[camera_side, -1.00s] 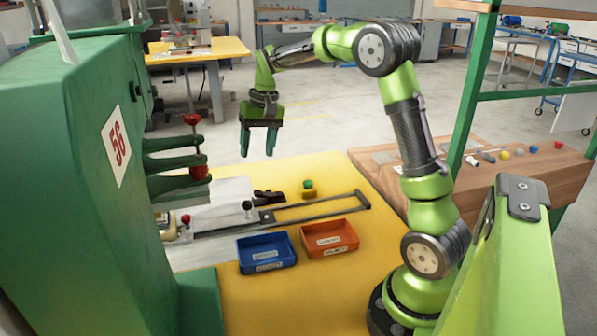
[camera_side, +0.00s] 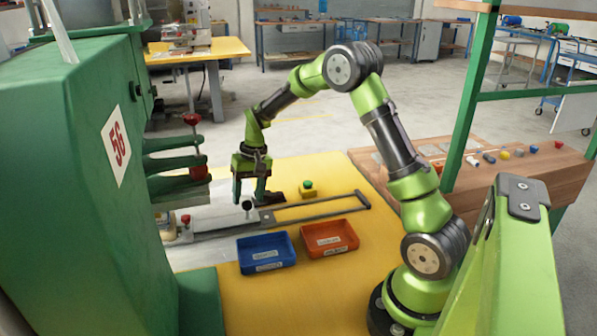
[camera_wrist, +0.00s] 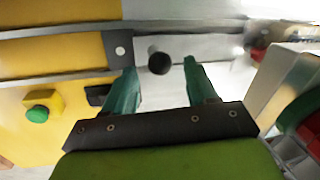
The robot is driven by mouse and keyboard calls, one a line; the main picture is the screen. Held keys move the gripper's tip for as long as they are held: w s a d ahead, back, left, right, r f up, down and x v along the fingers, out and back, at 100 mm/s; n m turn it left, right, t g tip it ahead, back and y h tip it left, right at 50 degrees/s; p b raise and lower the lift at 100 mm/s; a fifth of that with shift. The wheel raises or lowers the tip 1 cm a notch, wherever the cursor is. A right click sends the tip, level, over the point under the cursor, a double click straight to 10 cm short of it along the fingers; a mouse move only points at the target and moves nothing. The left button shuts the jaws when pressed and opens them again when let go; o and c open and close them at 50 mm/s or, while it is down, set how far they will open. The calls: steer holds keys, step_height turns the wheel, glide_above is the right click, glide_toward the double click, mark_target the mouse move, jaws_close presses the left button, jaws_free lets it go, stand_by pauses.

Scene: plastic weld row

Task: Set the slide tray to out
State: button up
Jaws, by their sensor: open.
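The slide tray (camera_side: 222,219) is a flat grey plate at the left, machine end of its rails (camera_side: 325,213). A black round knob (camera_side: 248,203) stands upright near the plate's right end. My gripper (camera_side: 249,196) points down at the knob. In the wrist view the knob (camera_wrist: 159,61) lies between the tips of my open green fingers (camera_wrist: 160,72), with a gap on each side. The tray's pale plate (camera_wrist: 215,48) also shows there. I cannot tell how far down the knob the fingertips reach.
A blue bin (camera_side: 266,253) and an orange bin (camera_side: 329,238) stand in front of the rails. A green button on a yellow box (camera_side: 308,189) and a dark clamp-like part (camera_side: 270,197) sit behind. The green machine (camera_side: 75,190) stands at left. The rails' right stretch is clear.

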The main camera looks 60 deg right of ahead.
steer(key=shift+w+a+f, duration=0.15)
steer(key=shift+f, duration=0.85)
jaws_close()
